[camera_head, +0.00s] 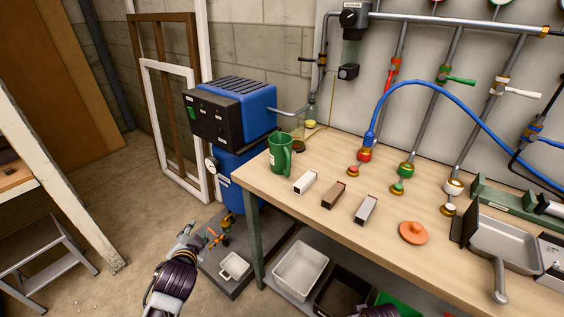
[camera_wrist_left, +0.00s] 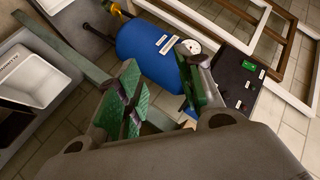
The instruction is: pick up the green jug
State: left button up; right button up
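The jug is not seen in that view. My right gripper is not in view; only a dark piece, probably of my right arm, shows at the bottom edge.
A blue machine (camera_head: 245,105) with a black front stands left of the jug. Three small blocks (camera_head: 333,194) and an orange lid (camera_head: 413,232) lie on the bench. Bins (camera_head: 300,270) sit below. A blue hose (camera_head: 440,86) arches over the bench's right part.

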aim_at(283, 159)
pick_arm(q)
jog(key=w+d+r+m+t+h, duration=0.3)
jog(key=w+r+m+t+h, duration=0.15)
jog(key=r+m, duration=0.45)
jog(key=w+d+r+m+t+h, duration=0.4)
jog(key=r+m, duration=0.3)
jog(key=r, duration=0.4)
jog(key=d+f+m+g+h, duration=0.1)
jog(key=d+m+g+h, duration=0.2)
jog(key=m, duration=0.5)
jog(key=s+d+f+m+g+h, duration=0.1)
jog(key=d+m+g+h, duration=0.2)
jog(key=m, duration=0.5)
jog(key=d+f+m+g+h, duration=0.1)
jog(key=d+m+g+h, duration=0.2)
jog(key=m, duration=0.6)
jog(key=g+h, duration=0.1)
jog(key=g, duration=0.1)
jog(key=shift+s+d+g+b, duration=0.15)
jog(key=shift+d+g+b, duration=0.2)
jog(key=shift+d, duration=0.05)
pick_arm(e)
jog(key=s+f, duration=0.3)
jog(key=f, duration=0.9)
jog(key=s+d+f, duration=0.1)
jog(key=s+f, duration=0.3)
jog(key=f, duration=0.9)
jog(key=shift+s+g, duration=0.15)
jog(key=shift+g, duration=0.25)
